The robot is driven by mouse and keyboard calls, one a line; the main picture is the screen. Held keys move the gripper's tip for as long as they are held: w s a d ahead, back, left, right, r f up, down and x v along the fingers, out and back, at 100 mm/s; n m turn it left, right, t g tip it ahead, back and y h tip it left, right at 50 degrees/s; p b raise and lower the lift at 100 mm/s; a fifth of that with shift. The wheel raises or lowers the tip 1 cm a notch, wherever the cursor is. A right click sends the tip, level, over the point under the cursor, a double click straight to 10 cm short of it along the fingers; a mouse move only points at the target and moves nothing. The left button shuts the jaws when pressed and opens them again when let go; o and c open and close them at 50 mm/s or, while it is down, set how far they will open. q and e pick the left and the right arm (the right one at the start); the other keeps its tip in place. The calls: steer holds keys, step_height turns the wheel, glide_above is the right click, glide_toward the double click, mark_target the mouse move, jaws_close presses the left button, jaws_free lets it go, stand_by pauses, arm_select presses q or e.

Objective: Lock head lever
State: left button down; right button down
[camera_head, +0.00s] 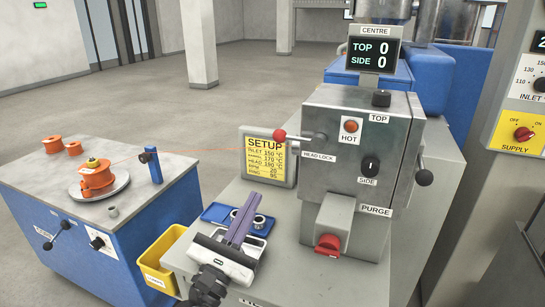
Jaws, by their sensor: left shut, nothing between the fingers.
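The head lever has a red ball knob (279,135) at its left end. Its arm runs nearly level to a hub on the grey metal head (340,165), just above the HEAD LOCK label (319,156). My left gripper (248,200) is in front of the machine, below and left of the lever and apart from it. Its purple fingers are shut, hold nothing and point up and away over the blue tray. My right gripper is not in view.
A blue tray (212,212) with metal rings (259,221) lies under the fingers. The yellow SETUP card (265,158) stands behind the knob. A red PURGE handle (327,244) projects below the head. An orange filament crosses from the spool (96,177) on the left bench.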

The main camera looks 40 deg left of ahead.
mark_target(299, 139)
arm_select(q)
steer(key=shift+w, duration=0.1)
steer(key=w+r+p, duration=0.4)
steer(key=w+r, duration=0.4)
steer(key=shift+a, duration=0.15)
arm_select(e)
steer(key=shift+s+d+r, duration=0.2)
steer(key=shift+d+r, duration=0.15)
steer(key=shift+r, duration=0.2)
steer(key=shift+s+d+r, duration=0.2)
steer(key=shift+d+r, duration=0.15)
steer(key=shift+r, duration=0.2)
arm_select(q)
steer(key=shift+w, duration=0.15)
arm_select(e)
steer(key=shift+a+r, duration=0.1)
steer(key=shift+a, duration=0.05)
